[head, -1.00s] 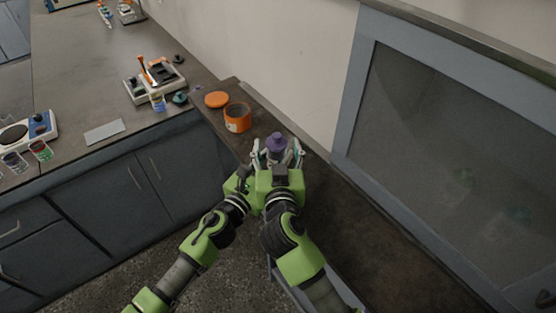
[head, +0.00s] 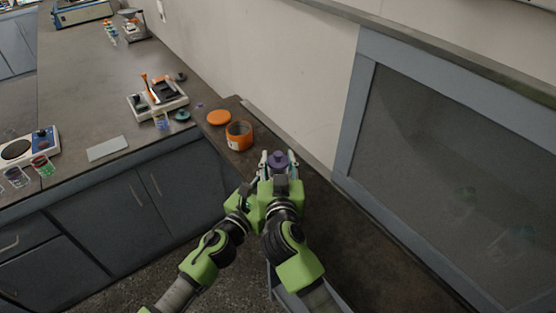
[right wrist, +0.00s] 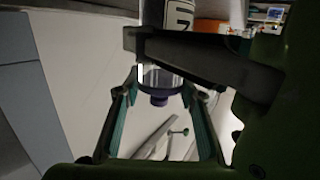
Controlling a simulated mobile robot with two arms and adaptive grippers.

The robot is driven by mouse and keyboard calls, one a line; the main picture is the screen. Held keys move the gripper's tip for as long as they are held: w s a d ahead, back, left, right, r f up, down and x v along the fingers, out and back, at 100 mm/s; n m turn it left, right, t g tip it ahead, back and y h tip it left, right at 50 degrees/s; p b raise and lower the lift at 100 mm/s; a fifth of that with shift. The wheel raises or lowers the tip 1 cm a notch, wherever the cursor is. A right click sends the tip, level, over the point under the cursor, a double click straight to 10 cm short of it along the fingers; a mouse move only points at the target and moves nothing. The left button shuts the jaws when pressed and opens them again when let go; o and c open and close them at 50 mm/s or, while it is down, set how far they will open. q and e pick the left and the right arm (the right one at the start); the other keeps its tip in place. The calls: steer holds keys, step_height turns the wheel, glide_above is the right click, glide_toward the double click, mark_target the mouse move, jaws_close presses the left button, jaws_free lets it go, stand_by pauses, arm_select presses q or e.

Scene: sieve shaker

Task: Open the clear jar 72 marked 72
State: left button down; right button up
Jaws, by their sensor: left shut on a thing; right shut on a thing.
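The clear jar (right wrist: 160,74) shows in the right wrist view with a dark partial marking on a white label (right wrist: 179,14); I cannot read the full number. Its purple lid (right wrist: 159,93) with a knob sits against the jar's end and also shows in the head view (head: 278,160). My right gripper (right wrist: 163,88) is shut on the lid, its teal-padded fingers on either side; in the head view its pale fingertips (head: 278,157) flank the lid. My left gripper (right wrist: 205,62) crosses the jar's side with a dark finger and is shut on the jar, mostly hidden in the head view.
An open orange jar (head: 239,136) and a loose orange lid (head: 219,118) stand just beyond the grippers on the dark bench. A grey-framed cabinet (head: 350,130) bounds the right side.

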mark_target(278, 153)
steer(key=shift+r, duration=0.2)
stand_by(0.5)
steer(key=shift+r, duration=0.95)
steer(key=shift+r, duration=0.1)
steer(key=shift+r, duration=1.9)
arm_select(q)
steer(key=c, duration=1.4)
jaws_free()
